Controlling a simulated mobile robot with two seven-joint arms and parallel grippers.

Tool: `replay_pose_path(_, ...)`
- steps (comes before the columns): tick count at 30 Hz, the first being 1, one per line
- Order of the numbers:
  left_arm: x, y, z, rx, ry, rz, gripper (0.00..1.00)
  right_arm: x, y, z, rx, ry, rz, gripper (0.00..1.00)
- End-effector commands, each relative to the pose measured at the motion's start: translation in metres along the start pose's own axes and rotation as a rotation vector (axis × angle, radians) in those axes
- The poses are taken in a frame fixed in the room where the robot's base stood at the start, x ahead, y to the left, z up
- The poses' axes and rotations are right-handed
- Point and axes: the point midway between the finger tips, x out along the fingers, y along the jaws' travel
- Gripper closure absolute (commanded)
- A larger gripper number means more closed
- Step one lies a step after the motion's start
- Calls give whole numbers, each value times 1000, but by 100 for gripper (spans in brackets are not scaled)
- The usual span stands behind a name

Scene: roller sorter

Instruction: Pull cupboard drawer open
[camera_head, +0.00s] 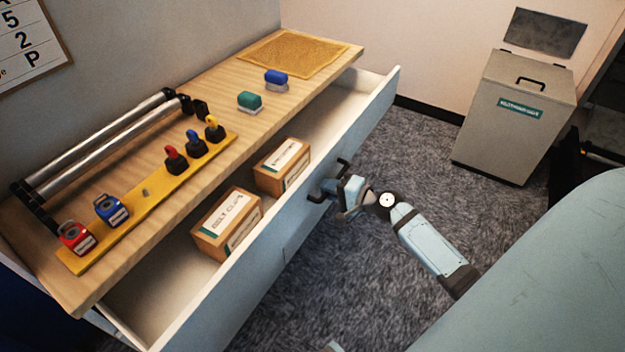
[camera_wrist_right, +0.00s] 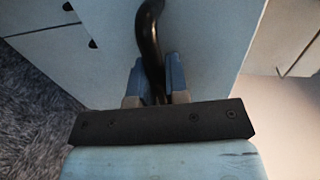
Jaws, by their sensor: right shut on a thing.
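The cupboard drawer (camera_head: 262,258) is a long pale drawer, pulled well out from under the wooden top (camera_head: 190,120). Its inside is in view with two cardboard boxes in it. My right gripper (camera_head: 335,190) is at the drawer front, shut on the black drawer handle (camera_head: 317,198). In the right wrist view the two blue-grey fingers (camera_wrist_right: 156,82) close around the dark curved handle (camera_wrist_right: 150,40), with the pale drawer front (camera_wrist_right: 205,40) behind it. My left gripper is not in view.
Inside the drawer lie a nearer box (camera_head: 226,222) and a farther box (camera_head: 283,165). On top are a yellow strip (camera_head: 145,205) with coloured pieces, a roller frame (camera_head: 105,145), a green stamp-like block (camera_head: 249,101) and a blue one (camera_head: 276,79). A grey bin (camera_head: 515,120) stands back right. Carpet is clear between.

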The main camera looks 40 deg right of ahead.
Motion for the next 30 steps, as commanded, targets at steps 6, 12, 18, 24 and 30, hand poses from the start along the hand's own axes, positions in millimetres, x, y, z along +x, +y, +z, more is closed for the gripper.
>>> replay_pose_path(6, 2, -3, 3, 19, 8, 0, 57, -29, 7, -1, -1, 1, 0, 100)
replay_pose_path(12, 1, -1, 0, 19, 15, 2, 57, -39, 8, 0, -1, 1, 0, 100)
replay_pose_path(18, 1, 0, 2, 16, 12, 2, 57, -40, 8, 0, -1, 1, -1, 100)
replay_pose_path(24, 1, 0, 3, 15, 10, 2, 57, -40, 8, -1, -1, 1, -1, 83)
replay_pose_path(30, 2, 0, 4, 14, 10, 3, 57, -40, 8, 0, -1, 1, -1, 61)
